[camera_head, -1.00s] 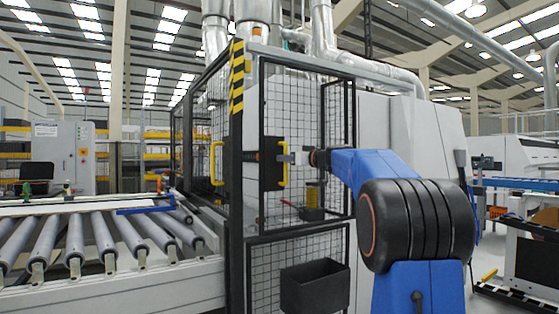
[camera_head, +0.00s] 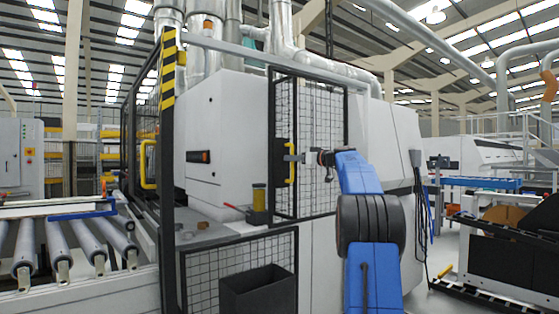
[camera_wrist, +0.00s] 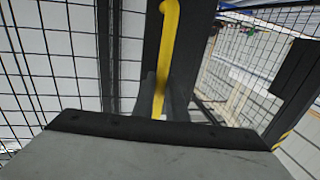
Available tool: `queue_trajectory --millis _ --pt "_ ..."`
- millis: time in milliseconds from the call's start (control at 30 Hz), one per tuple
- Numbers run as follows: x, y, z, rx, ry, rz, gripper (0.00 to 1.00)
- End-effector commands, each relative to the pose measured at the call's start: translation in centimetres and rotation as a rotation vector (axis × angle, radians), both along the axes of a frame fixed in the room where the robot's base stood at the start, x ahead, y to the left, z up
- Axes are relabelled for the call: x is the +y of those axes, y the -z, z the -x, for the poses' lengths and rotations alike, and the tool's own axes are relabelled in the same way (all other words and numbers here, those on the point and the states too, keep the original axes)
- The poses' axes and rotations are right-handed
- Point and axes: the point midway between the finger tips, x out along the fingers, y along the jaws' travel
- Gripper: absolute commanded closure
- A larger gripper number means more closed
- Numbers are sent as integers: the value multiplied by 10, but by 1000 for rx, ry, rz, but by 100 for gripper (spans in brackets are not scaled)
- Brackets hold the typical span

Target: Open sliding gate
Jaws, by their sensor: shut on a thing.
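The sliding gate (camera_head: 319,125) is a black-framed wire-mesh panel. It stands to the right of the striped post, with a wide opening between them. A yellow handle (camera_head: 292,163) is on a dark plate at the gate's left edge; it also shows upright in the wrist view (camera_wrist: 164,55). My gripper (camera_head: 296,158) is at that handle, reaching in from the right, and is shut on it.
A black-and-yellow striped post (camera_head: 168,75) bounds the opening on the left. Behind it stand a white machine (camera_head: 222,110) and a small yellow cylinder (camera_head: 259,197). A black bin (camera_head: 258,291) hangs on the lower fence. A roller conveyor (camera_head: 60,250) is at left.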

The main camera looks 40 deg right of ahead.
Motion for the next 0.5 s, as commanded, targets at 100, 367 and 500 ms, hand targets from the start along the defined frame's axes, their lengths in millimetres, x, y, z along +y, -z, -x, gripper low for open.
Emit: queue_trajectory --millis 100,367,500 --pt "-26 1 -1 0 2 0 100" --pt "-57 1 -2 0 1 0 100" --pt "-66 1 -2 1 1 -1 100"
